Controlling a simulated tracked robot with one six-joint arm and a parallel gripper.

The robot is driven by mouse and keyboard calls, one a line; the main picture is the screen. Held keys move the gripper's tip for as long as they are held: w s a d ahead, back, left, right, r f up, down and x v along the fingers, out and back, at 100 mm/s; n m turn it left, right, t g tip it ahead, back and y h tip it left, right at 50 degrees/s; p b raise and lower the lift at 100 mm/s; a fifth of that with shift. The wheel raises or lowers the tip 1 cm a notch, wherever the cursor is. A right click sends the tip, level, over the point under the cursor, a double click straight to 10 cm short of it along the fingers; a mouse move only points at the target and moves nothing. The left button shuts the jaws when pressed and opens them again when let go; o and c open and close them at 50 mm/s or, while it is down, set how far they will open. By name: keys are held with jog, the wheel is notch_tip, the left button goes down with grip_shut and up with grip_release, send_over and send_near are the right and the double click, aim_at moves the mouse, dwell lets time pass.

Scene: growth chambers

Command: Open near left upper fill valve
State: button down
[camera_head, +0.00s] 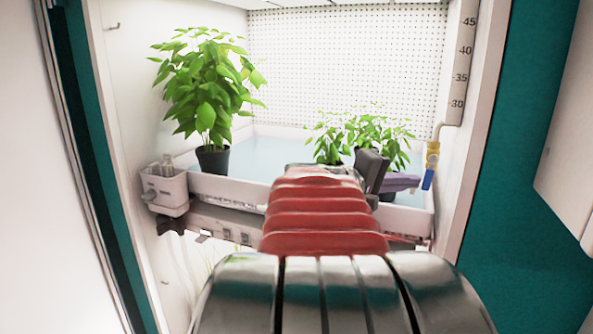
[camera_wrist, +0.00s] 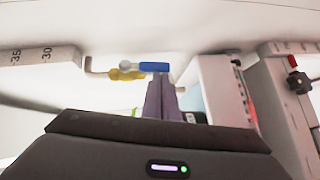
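The fill valve (camera_head: 433,153) is on the right wall of the chamber, at the lower end of a pale pipe. It has a yellow body and a blue lever (camera_head: 428,179) that hangs down. In the wrist view the yellow body (camera_wrist: 126,74) is left of the blue lever (camera_wrist: 153,67). My gripper (camera_head: 416,181) has purple fingers, just left of the lever in the head view. In the wrist view the fingers (camera_wrist: 163,82) lie close together, with their tips at the lever's edge. I cannot tell whether they touch it. Nothing shows between them.
A white tray (camera_head: 240,192) with a pale blue surface spans the chamber. A tall potted plant (camera_head: 206,95) stands at left, smaller plants (camera_head: 365,133) stand near my gripper. A white box (camera_head: 165,190) hangs at the tray's left corner. A scale-marked column (camera_head: 461,70) runs above the valve.

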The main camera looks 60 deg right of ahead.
jog(key=shift+s+f, duration=0.2)
jog(key=shift+s, duration=0.1)
dwell(0.4)
jog(key=shift+w, duration=0.1)
jog(key=w+a, duration=0.8)
jog(key=w, duration=0.1)
jog(key=shift+w+a, duration=0.25)
jog(key=shift+a, duration=0.15)
jog(key=shift+f, duration=0.1)
dwell(0.5)
